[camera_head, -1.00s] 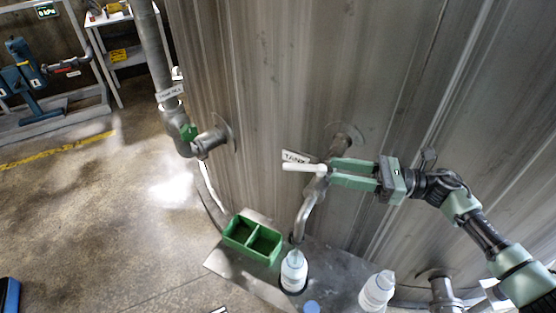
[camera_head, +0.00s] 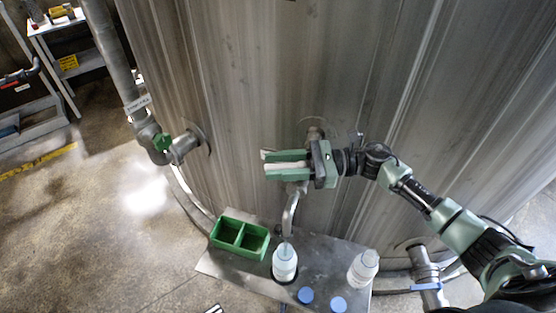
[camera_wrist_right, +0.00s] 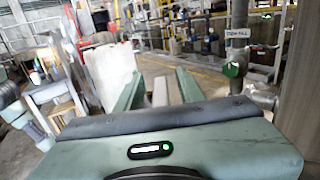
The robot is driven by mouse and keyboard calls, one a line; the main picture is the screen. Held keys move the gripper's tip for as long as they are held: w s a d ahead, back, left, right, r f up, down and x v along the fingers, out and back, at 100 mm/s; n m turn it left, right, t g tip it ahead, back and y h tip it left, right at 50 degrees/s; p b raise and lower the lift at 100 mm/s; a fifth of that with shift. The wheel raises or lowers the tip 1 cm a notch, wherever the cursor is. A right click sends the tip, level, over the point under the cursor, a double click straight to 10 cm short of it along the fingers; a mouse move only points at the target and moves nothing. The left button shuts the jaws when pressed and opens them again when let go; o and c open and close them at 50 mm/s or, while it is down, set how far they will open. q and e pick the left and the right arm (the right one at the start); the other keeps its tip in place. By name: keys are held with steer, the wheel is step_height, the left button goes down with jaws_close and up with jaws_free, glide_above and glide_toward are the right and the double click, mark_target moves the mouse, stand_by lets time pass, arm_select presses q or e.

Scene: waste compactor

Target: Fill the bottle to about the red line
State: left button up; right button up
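A white bottle (camera_head: 285,266) stands upright on the metal shelf, under the end of the curved tap spout (camera_head: 290,215). Its red line and liquid level are too small to make out. My right gripper (camera_head: 268,164) is at the tap above the spout, with its green fingers on both sides of the white lever handle. In the right wrist view the white handle (camera_wrist_right: 160,92) lies between the two fingers, with a gap on each side, so the gripper looks open around it. My left gripper is not in view.
A second white bottle (camera_head: 362,270) stands to the right on the metal shelf (camera_head: 258,276). Two blue caps, one left (camera_head: 306,295) and one right (camera_head: 338,304), lie near the front. A green two-part bin (camera_head: 240,236) is at the left. The large tank wall (camera_head: 250,80) rises behind.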

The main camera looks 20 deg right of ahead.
steer(key=shift+d, duration=0.1)
jaws_close()
stand_by(1.3)
